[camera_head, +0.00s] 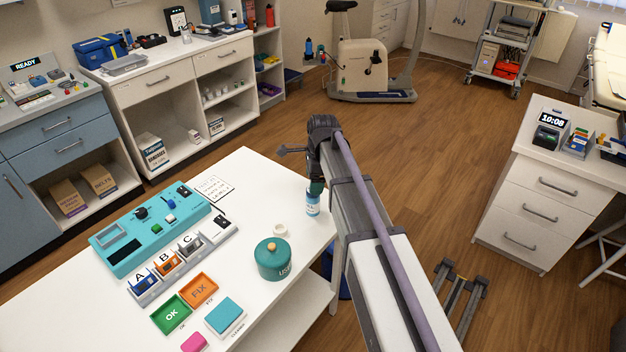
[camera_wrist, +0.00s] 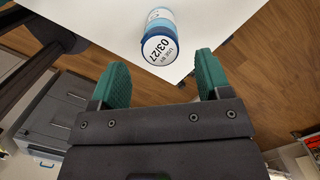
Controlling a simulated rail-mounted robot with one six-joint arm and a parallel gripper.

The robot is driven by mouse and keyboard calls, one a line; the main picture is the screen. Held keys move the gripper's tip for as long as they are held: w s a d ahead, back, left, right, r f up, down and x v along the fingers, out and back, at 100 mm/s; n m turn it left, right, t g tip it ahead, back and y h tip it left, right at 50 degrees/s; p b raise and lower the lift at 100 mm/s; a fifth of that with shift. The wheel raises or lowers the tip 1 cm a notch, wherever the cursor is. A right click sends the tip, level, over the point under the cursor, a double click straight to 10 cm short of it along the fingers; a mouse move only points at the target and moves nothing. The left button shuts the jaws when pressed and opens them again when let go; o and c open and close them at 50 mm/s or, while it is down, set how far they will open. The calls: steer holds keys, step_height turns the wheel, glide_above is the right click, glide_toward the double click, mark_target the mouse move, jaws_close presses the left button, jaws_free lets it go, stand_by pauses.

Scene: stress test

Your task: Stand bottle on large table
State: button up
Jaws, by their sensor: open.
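My gripper (camera_wrist: 160,62) is open, with one green finger on each side of the bottle in the picture. I see no finger touching it. In the head view, my gripper (camera_head: 316,187) is mostly hidden by my arm; a green finger shows just above the bottle.
A teal pot (camera_head: 276,260) and a small white round item (camera_head: 280,230) stand near the bottle. A teal device (camera_head: 150,230), labelled slots, green (camera_head: 171,315) and orange (camera_head: 199,290) trays fill the table's left and front. The back right tabletop is clear.

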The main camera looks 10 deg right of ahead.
step_height(320, 180, up, 8)
steer(key=p, duration=0.6)
steer(key=s+n+h, duration=0.1)
steer(key=s+n, duration=1.8)
steer(key=s, duration=0.3)
steer(key=shift+s+a+f, duration=0.2)
steer(key=shift+s+a, duration=0.05)
steer(key=shift+s, duration=0.05)
